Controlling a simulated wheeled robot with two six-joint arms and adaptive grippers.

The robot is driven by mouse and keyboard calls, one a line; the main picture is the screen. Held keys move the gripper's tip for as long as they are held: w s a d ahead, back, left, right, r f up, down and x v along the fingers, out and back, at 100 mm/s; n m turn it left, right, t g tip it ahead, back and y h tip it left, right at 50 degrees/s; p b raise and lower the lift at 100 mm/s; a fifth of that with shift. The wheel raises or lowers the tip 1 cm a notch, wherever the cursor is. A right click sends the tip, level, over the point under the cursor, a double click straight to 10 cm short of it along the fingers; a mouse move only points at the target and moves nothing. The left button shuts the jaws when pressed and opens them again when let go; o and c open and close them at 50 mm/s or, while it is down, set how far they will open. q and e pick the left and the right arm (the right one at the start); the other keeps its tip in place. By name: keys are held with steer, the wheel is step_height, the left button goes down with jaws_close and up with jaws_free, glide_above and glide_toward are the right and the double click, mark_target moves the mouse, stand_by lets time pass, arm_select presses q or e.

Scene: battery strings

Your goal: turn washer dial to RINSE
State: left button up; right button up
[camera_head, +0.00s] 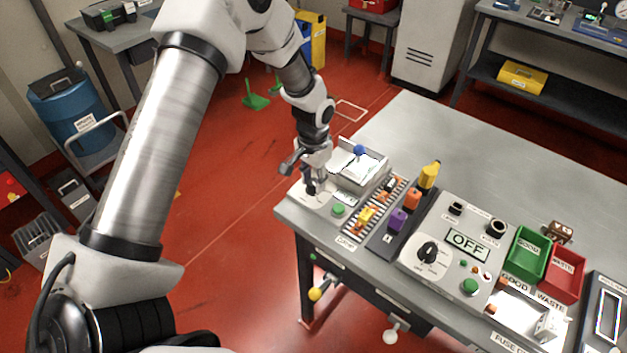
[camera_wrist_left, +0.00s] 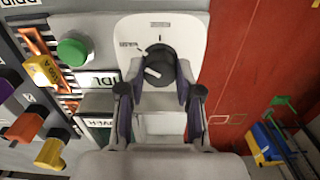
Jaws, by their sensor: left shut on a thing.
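The washer dial (camera_wrist_left: 160,62) is a black knob with a white mark, on a pale panel (camera_wrist_left: 194,32) at the left corner of the table. In the wrist view the mark points toward the lower left. Small labels (camera_wrist_left: 129,44) around the dial are too small to read. My left gripper (camera_head: 312,188) is at this panel, with its fingers on either side of the dial; they also show in the wrist view (camera_wrist_left: 159,80). It is shut on the dial and hides most of it in the head view. My right gripper is not in view.
A green button (camera_head: 338,210) and a display partly reading IDL (camera_wrist_left: 98,82) sit beside the dial. A blue-knobbed lever (camera_head: 359,150) stands behind. A rack with coloured blocks (camera_head: 367,215) and an OFF panel (camera_head: 467,244) lie to the right. The table's back (camera_head: 490,150) is clear.

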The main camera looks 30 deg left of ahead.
arm_select(q)
steer(key=shift+r+m+p, duration=0.2)
steer(key=shift+m+p, duration=0.2)
steer(key=shift+m, duration=1.4)
steer(key=shift+f+m+p, duration=0.25)
steer(key=shift+m+p, duration=0.05)
steer(key=shift+m, duration=0.5)
steer(key=shift+r+m+p, duration=0.1)
steer(key=shift+m+p, duration=0.25)
steer(key=shift+m, duration=0.65)
steer(key=m, duration=0.3)
steer(key=shift+m, duration=0.4)
steer(key=o, duration=1)
steer(key=shift+c, duration=0.2)
